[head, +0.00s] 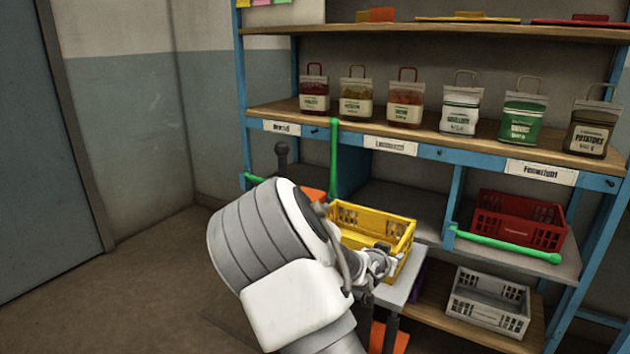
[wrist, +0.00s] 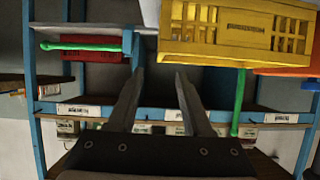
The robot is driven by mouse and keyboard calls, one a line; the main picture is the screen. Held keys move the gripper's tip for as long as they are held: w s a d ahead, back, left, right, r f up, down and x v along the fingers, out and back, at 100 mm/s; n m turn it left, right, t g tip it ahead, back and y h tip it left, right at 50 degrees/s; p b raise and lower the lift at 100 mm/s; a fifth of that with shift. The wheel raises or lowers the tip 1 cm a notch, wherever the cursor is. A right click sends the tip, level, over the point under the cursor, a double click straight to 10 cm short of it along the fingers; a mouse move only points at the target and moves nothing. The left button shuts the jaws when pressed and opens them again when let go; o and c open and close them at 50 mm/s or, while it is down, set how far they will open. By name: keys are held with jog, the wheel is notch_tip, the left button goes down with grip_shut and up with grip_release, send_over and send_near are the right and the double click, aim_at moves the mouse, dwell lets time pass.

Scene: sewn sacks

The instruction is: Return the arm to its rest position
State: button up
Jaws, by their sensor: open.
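My gripper (head: 382,262) is at the end of my arm in the head view, in front of the yellow crate and overlapping its right part. In the wrist view my gripper (wrist: 157,75) shows two dark fingers set apart with nothing between them. The yellow crate (head: 345,226) stands on a light stand in front of the shelf. It also shows in the wrist view (wrist: 205,50), beyond the fingertips. Whether my gripper touches the crate cannot be told. My arm hides part of the stand and the lower shelf.
A blue-framed shelf holds several sewn sacks (head: 460,110) in a row. A red crate (head: 520,221) stands behind a green bar (head: 505,246). A grey crate (head: 487,303) is on the lowest board. An upright green bar (head: 334,160) stands behind the yellow crate. The floor at left is clear.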

jog(key=s+a+r+n+g+y, duration=0.2)
jog(key=s+a+r+y, duration=0.25)
jog(key=s, duration=0.45)
jog(key=s+a+r+n+g+y, duration=0.1)
jog(key=s+a+r+y, duration=0.35)
jog(key=s, duration=0.45)
jog(key=s+a+r+n+g+h, duration=0.1)
jog(key=s+r+n, duration=0.15)
jog(key=s, duration=0.75)
jog(key=s+r+n+g+h, duration=0.1)
jog(key=s+r+n, duration=0.15)
jog(key=s, duration=0.75)
notch_tip(320, 180, up, 24)
jog(key=p, duration=2.3)
jog(key=shift+w+a+m, duration=0.15)
jog(key=shift+w+m, duration=0.05)
jog(key=shift+m, duration=0.1)
jog(key=shift+f, duration=0.15)
